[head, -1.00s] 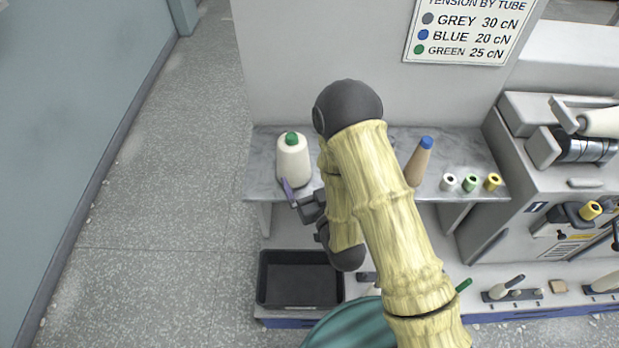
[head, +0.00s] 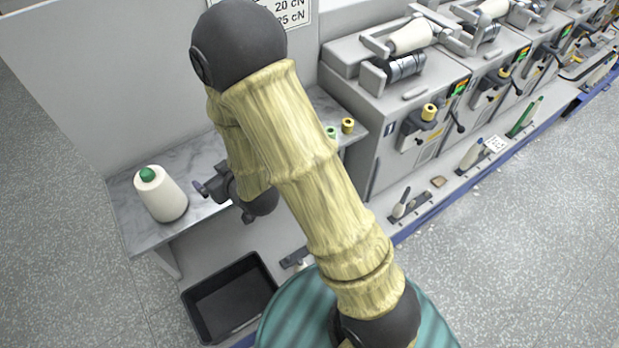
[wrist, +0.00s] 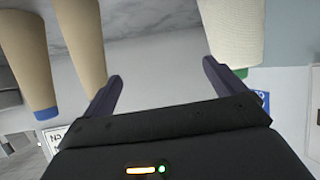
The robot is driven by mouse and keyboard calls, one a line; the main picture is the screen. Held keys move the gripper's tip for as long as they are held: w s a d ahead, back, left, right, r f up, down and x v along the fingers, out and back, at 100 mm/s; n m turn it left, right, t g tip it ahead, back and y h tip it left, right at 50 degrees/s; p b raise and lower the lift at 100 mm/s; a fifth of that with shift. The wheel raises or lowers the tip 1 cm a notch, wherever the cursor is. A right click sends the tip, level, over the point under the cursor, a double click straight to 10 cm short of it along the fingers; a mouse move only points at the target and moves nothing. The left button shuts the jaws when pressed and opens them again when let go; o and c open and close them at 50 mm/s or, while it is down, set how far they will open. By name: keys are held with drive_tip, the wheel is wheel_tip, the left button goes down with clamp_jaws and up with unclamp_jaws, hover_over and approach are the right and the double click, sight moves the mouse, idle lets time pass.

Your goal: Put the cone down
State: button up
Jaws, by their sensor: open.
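The white cone (head: 162,196) with a green tube tip stands upright on the grey marble shelf (head: 125,205), near its left end. My gripper (head: 208,190) is to the right of the cone, apart from it in the head view. In the wrist view my gripper (wrist: 161,72) is open, with nothing between its two dark fingers. That view is upside down; the white cone (wrist: 234,30) shows beyond the right finger, its green tip partly behind that finger.
Tan blue-tipped tubes (wrist: 26,55) stand on the shelf in the wrist view; my arm hides them in the head view. Small green and yellow bobbins (head: 348,125) sit at the shelf's right end. A black bin (head: 230,300) is below. A grey winding machine (head: 400,110) stands right.

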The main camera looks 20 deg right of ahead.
drive_tip(key=s+d+r+m+g+h, duration=0.2)
drive_tip(key=s+d+r+g, duration=0.1)
drive_tip(key=s+d, duration=0.4)
drive_tip(key=s+d+r+m+g+h, duration=0.2)
drive_tip(key=s+d+r+g, duration=0.2)
drive_tip(key=s+d, duration=0.3)
drive_tip(key=d+g, duration=0.1)
drive_tip(key=d, duration=0.3)
drive_tip(key=shift+s+m+g+h, duration=0.3)
drive_tip(key=shift+m+h, duration=0.1)
drive_tip(key=shift+r, duration=0.1)
